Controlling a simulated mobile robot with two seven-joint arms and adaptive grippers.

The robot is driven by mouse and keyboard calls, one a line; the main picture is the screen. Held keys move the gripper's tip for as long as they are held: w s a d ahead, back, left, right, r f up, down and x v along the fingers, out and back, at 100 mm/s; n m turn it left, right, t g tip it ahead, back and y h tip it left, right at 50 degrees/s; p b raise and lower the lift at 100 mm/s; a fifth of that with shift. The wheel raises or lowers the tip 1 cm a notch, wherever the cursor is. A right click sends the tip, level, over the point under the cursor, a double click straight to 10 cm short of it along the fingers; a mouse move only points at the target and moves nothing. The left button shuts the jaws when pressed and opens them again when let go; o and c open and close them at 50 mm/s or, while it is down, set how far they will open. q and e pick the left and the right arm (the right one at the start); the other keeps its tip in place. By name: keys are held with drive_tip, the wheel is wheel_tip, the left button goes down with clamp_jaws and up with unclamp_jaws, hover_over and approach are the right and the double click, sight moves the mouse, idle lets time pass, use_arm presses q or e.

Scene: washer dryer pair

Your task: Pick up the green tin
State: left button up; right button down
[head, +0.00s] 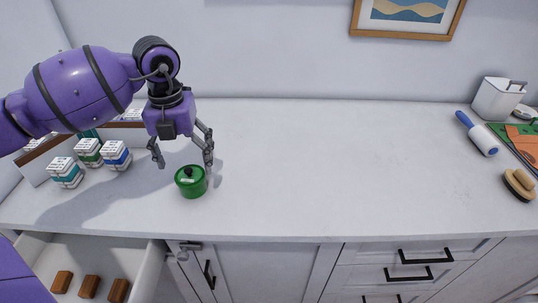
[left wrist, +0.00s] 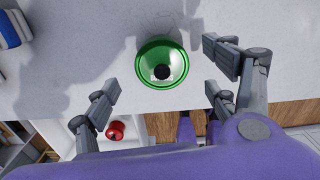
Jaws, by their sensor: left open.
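The green tin (head: 191,184) stands upright on the white counter (head: 300,180), near its front edge on the left half. It is round and shiny with a black knob on its lid. In the left wrist view the tin (left wrist: 160,62) is at the upper middle, beyond and between the fingertips. My left gripper (head: 184,158) is open and empty, fingers pointing down just above and behind the tin. In the left wrist view the gripper (left wrist: 160,75) has a finger on each side, with a gap between each finger and the tin. My right gripper is not in view.
Several small boxes (head: 117,156) stand left of the tin. An open drawer (head: 135,270) below holds several brown blocks (head: 90,287). A lint roller (head: 477,134), a brush (head: 519,185) and a white container (head: 497,98) are at the far right. The counter's middle is clear.

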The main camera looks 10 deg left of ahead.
sight(187, 168)
use_arm(q)
wheel_tip(187, 168, down, 6)
drive_tip(key=shift+r+p, duration=0.1)
drive_tip(key=shift+p, duration=0.3)
drive_tip(key=c, duration=1.3)
drive_tip(key=shift+r, duration=0.1)
